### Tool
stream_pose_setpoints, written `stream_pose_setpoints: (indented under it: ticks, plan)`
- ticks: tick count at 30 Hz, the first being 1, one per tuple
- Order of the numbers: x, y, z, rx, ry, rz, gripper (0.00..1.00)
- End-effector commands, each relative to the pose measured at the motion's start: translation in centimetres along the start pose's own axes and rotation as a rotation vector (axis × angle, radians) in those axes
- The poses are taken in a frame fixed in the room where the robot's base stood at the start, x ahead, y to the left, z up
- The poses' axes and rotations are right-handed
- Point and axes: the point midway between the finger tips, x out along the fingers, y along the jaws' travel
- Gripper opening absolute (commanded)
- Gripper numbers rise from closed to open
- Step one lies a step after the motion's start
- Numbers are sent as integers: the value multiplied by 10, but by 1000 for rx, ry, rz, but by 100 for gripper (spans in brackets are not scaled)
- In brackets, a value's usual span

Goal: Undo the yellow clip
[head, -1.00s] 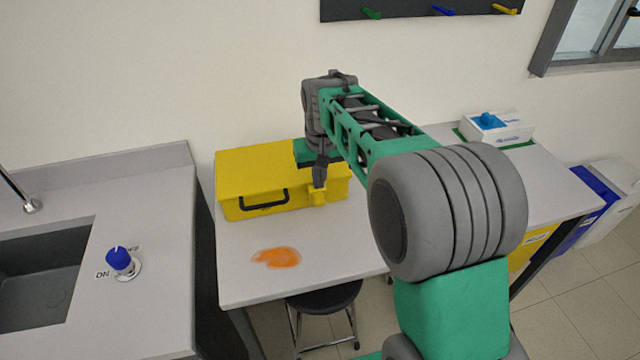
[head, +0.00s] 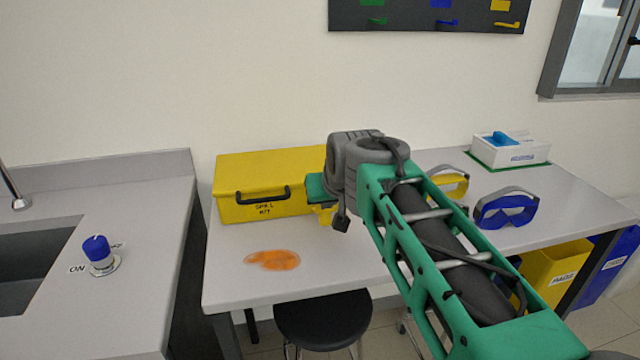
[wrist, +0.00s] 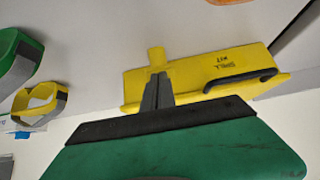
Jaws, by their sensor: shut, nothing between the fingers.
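The yellow spill kit box (head: 262,180) with a dark handle stands at the back left of the table. It shows upside down in the wrist view (wrist: 200,75). The yellow clip (wrist: 156,57) sticks out from the box's front, toward the end away from the handle. In the head view a yellow piece that looks like the clip (head: 326,216) is partly covered by my wrist. My gripper (wrist: 157,76) is shut and empty, its fingertips right at the clip in the wrist view. I cannot tell if they touch or whether the clip is fastened.
An orange spill (head: 273,260) lies on the table (head: 230,285) in front of the box. Yellow goggles (head: 450,184), blue goggles (head: 506,209) and a white box (head: 510,150) are to the right. A sink counter with a blue knob (head: 97,248) is left.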

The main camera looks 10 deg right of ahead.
Motion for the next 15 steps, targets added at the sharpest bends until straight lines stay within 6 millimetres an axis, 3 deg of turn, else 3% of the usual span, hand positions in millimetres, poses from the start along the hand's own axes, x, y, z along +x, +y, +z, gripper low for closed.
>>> stream_pose_setpoints:
  ticks: [15]
  plan:
    - [3,0,6,1,-14,1,0]
